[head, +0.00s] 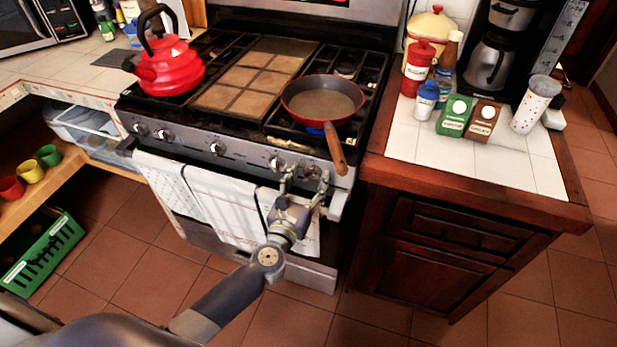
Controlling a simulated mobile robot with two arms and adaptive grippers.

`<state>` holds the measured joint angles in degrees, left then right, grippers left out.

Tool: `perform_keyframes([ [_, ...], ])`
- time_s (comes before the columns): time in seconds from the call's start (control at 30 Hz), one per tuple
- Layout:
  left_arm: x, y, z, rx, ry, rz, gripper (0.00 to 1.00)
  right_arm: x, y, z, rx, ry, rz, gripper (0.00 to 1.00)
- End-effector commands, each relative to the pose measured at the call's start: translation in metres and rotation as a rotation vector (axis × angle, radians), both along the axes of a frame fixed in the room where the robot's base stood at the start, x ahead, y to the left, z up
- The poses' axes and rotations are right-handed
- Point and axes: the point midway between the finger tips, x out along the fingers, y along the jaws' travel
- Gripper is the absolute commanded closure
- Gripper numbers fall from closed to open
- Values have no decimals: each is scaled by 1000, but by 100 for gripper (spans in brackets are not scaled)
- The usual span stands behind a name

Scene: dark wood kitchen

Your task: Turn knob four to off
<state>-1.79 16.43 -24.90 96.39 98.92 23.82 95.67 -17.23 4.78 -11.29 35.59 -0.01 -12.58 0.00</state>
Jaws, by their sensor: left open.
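The stove's front panel (245,152) carries a row of round metal knobs. Counting from the left, knob four (277,163) is right of the panel's middle, and another knob (312,172) sits at the right end. My left gripper (304,180) is open and empty in front of the panel, its fingers spread below and close to these two knobs. The left finger is near knob four and the right finger near the end knob. I cannot tell whether either touches, nor how knob four is turned. My right gripper is not in view.
A red pan (323,101) stands on the front right burner, its wooden handle (336,150) jutting over the front edge; blue shows beneath it. A red kettle (168,66) is at the left. Towels (222,200) hang on the oven handle. A counter with jars (420,66) is at the right.

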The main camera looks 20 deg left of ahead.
Motion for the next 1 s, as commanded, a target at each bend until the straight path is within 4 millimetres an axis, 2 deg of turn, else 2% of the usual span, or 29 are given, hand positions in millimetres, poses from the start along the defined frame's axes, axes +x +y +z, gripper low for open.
perform_keyframes([
  [0.37,5,0,0,0,1,0,42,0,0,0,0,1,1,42],
  [0.5,5,0,0,0,0,0,74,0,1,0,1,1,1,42],
  [0.57,5,0,0,0,0,0,86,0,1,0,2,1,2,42],
  [1.0,5,-1,1,58,-1,0,86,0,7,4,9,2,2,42],
])
